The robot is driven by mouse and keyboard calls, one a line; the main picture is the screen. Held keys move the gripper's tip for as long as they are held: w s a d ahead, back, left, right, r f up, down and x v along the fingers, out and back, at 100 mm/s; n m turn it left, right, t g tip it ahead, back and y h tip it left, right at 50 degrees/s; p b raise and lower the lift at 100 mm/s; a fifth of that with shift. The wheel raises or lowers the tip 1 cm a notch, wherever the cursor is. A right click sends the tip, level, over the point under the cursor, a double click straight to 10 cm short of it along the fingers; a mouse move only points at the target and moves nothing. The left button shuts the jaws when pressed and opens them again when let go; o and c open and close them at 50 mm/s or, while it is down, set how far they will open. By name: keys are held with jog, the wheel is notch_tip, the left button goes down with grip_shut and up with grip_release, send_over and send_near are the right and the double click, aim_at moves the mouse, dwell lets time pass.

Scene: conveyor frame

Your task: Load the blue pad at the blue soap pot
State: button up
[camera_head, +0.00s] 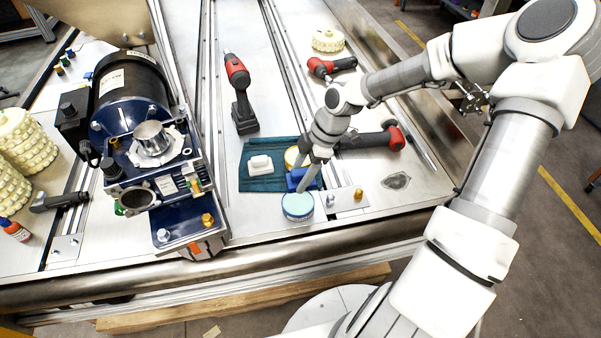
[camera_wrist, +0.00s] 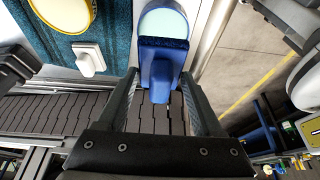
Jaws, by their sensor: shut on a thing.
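The blue pad (camera_head: 296,179) has a blue handle and, in the wrist view (camera_wrist: 160,75), a dark blue pad face at its far end. My gripper (camera_head: 308,182) is shut on its handle; the fingers also show on both sides of it in the wrist view (camera_wrist: 158,82). The blue soap pot (camera_head: 298,207) is round with a pale aqua top and stands on the metal surface just in front of the pad. In the wrist view the pad overlaps the near edge of the pot (camera_wrist: 165,20). I cannot tell whether they touch.
A teal cloth (camera_head: 262,184) bears a white pad (camera_head: 261,164). A yellow pot (camera_head: 291,155) stands behind the blue pad. Red-and-black power tools (camera_head: 241,95) lie farther back. A blue motor unit (camera_head: 150,150) stands at left. A small bolted plate (camera_head: 345,201) is right of the pot.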

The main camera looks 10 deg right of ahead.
aim_at(293, 204)
jog(key=shift+a+f+b, duration=0.2)
jog(key=shift+f+b, duration=0.9)
jog(key=shift+f, duration=0.65)
jog(key=shift+a+f+b, duration=0.2)
jog(key=shift+f+b, duration=0.85)
jog(key=shift+f, duration=0.7)
jog(key=shift+s+f, duration=0.15)
jog(key=shift+f, duration=0.45)
notch_tip(293, 204, up, 7)
jog(key=p, duration=0.7)
jog(key=shift+r, duration=0.15)
dwell(0.5)
